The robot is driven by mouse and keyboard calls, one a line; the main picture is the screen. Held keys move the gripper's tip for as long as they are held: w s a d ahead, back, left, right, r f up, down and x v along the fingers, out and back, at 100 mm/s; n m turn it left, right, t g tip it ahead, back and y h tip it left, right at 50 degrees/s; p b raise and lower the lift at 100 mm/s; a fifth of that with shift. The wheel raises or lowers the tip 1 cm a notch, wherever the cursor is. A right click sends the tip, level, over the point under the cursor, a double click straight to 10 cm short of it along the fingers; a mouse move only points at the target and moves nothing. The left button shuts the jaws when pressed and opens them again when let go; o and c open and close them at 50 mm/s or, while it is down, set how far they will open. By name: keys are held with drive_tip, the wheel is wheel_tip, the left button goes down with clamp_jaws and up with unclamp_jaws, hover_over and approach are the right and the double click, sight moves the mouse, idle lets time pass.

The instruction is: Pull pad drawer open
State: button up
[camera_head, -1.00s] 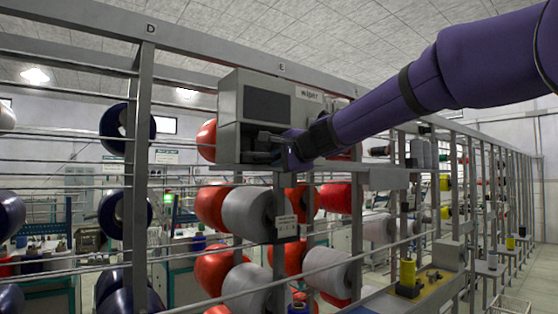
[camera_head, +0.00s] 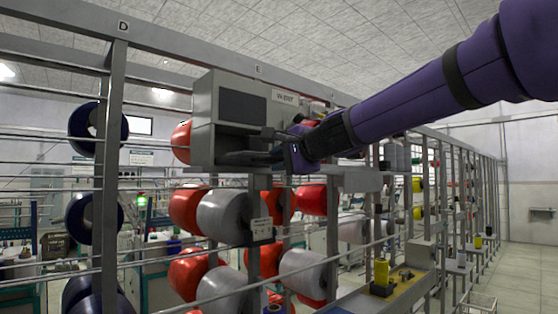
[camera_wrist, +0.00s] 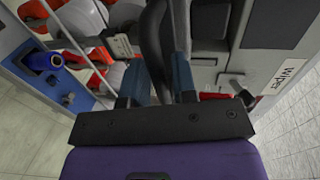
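The grey box labelled "wiper" (camera_head: 205,110) is mounted on the rack, with a dark panel (camera_head: 242,105) on its face. Below the panel is a recess with a dark drawer-like part (camera_head: 250,157); how far it is out is unclear. My gripper (camera_head: 278,148) is at the right end of this part, below the label. In the wrist view the gripper's two blue-grey fingers (camera_wrist: 157,85) stand apart, with a dark curved piece (camera_wrist: 155,40) beyond and between them. Whether they touch it is unclear. The box's label (camera_wrist: 285,75) shows at the right.
Red and grey bobbins (camera_head: 222,217) hang on the rack just below the box. Rack posts (camera_head: 108,150) and horizontal rails surround it. The aisle floor (camera_head: 520,265) at right is clear.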

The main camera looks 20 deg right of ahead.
drive_tip(key=shift+o, duration=0.9)
drive_tip(key=v, duration=1)
drive_tip(key=shift+s, duration=0.35)
drive_tip(key=shift+d, duration=0.15)
drive_tip(key=s+f+n+g+h, duration=0.2)
drive_tip(key=s+f+n+g, duration=0.2)
drive_tip(key=f, duration=1)
drive_tip(key=s+f+n+g+h, duration=0.2)
drive_tip(key=s+f+n+g, duration=0.3)
drive_tip(key=s+f+n, duration=0.5)
drive_tip(key=s+f, duration=0.4)
drive_tip(key=shift+g+h, duration=0.3)
drive_tip(key=shift+h, duration=0.1)
